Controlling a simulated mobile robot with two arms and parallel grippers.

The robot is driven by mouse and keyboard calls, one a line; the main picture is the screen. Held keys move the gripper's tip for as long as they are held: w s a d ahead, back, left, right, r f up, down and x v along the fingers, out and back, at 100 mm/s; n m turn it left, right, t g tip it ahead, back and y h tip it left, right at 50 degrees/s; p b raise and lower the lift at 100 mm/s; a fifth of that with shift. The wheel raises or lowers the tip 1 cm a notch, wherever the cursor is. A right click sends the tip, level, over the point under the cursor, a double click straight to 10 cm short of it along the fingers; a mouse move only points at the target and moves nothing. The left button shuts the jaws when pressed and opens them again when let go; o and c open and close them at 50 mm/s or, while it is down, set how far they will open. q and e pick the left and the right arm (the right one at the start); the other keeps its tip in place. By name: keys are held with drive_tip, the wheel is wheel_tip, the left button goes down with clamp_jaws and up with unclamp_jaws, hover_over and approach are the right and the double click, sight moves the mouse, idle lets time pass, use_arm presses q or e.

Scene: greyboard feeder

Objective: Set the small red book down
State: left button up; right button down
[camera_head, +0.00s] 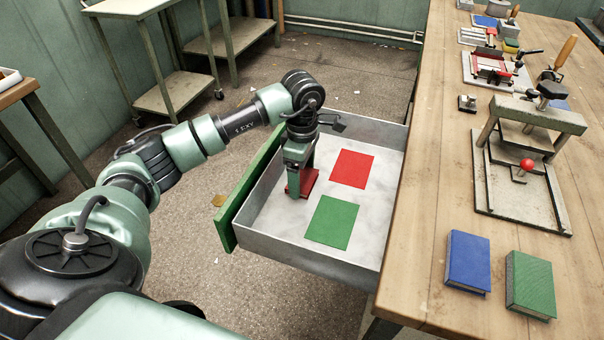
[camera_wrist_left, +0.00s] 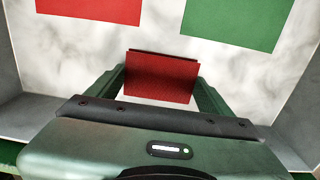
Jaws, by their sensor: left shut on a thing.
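My left gripper (camera_head: 296,190) points down inside the open drawer (camera_head: 278,222), near its green front. It is shut on the small red book (camera_head: 308,181), which also shows between the fingers in the left wrist view (camera_wrist_left: 160,78). I cannot tell whether the book touches the drawer floor. A flat red rectangle (camera_head: 352,168) and a flat green rectangle (camera_head: 332,222) lie on the drawer floor to the right of the book. Both rectangles also show in the left wrist view, red at the upper left (camera_wrist_left: 90,8) and green at the upper right (camera_wrist_left: 238,20). My right gripper is out of view.
A blue book (camera_head: 468,260) and a green book (camera_head: 530,284) lie on the wooden workbench (camera_head: 425,215) to the right. A metal press with a red knob (camera_head: 527,163) and several tools stand farther back. The drawer walls surround the gripper.

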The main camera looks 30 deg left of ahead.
sight(302, 178)
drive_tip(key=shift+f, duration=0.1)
use_arm(q)
drive_tip(key=o, duration=1.3)
drive_tip(key=shift+f, duration=0.1)
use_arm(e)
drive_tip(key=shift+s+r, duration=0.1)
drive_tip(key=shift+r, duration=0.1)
use_arm(q)
drive_tip(key=shift+r, duration=0.2)
wheel_tip(302, 178, up, 12)
drive_tip(key=shift+f+p, duration=0.1)
drive_tip(key=shift+p, duration=0.55)
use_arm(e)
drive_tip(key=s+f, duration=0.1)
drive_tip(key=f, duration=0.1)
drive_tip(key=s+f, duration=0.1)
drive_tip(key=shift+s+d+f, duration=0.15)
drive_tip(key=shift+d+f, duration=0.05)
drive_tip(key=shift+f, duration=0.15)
